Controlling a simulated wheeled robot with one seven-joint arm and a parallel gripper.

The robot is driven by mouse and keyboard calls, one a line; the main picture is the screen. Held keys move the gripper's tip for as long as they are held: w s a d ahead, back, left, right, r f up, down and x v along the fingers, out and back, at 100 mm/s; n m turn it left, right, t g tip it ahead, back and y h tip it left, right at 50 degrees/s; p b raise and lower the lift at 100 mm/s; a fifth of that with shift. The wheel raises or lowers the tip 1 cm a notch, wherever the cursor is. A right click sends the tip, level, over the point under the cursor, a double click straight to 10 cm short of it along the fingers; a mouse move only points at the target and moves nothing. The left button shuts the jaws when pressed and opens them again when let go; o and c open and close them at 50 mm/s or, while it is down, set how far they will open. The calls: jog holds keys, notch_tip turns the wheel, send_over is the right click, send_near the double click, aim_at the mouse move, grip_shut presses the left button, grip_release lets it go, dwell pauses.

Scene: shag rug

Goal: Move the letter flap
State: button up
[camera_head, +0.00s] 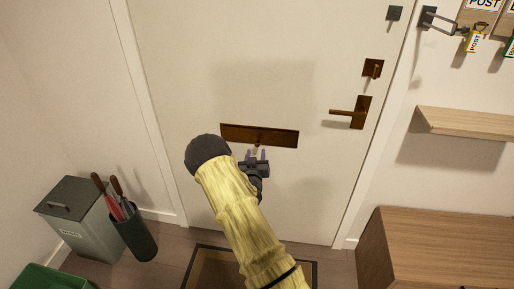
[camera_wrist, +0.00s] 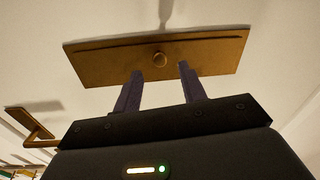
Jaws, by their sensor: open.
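The letter flap (camera_head: 275,137) is a long bronze-brown plate set across the white door (camera_head: 270,60). In the wrist view the flap (camera_wrist: 210,57) has a small round knob (camera_wrist: 159,58) near its middle and a dark line along one long edge. My gripper (camera_head: 257,155) is just below the flap in the head view. In the wrist view my gripper (camera_wrist: 160,70) is open, with two purple fingers pointing at the flap, their tips on either side of the knob's position and apart from each other. I cannot tell whether the tips touch the plate. Nothing is between them.
A bronze lever handle (camera_head: 349,113) and lock plate (camera_head: 373,68) are on the door's right. A grey box (camera_head: 82,220), an umbrella holder (camera_head: 135,237) and a green bin (camera_head: 50,279) stand at left. A wooden cabinet (camera_head: 440,245) and shelf (camera_head: 465,123) are at right. A mat (camera_head: 212,268) lies below.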

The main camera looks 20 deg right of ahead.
aim_at(257, 146)
jog(key=x, duration=0.5)
grip_shut()
